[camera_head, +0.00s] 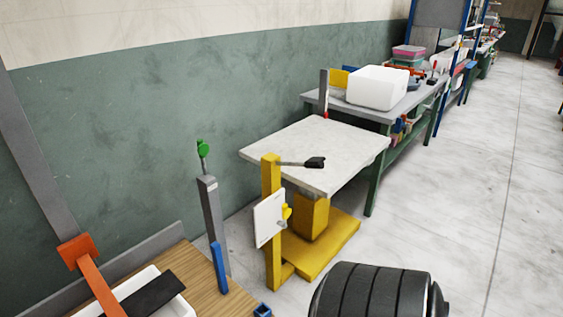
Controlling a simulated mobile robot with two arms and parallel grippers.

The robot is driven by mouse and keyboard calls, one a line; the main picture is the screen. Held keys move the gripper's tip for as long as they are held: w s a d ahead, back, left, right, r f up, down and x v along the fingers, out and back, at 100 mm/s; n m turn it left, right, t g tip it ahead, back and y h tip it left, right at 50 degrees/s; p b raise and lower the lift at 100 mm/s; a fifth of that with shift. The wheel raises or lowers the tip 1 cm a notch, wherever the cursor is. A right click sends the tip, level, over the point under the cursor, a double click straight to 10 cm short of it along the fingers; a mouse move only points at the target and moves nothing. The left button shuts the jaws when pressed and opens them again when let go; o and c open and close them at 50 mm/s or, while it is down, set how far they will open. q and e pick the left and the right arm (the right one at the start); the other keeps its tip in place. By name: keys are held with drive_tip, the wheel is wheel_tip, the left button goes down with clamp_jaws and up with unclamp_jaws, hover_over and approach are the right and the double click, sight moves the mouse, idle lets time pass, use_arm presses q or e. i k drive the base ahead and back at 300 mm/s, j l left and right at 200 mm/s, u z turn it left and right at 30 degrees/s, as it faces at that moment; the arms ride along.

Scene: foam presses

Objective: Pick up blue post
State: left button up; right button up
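A blue post (219,267) stands upright, leaning slightly, near the right edge of a wooden tabletop (205,268) at the lower left. A smaller blue piece (262,310) shows at the tabletop's right corner, partly cut off by the frame's bottom edge. Neither of my grippers is in view, so nothing shows whether they hold anything.
A white tray (173,277) with a black item, crossed by an orange bar (98,284), is left of the blue post. A grey post (212,215) rises behind it. A yellow stand (272,225) with a pale top is to the right. Open floor (480,200) lies right.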

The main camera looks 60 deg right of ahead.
sight(216, 247)
drive_tip(key=z, duration=1.45)
drive_tip(key=i+l, duration=0.15)
drive_tip(key=l, duration=0.15)
drive_tip(key=i+l+u, duration=0.15)
drive_tip(key=l, duration=0.1)
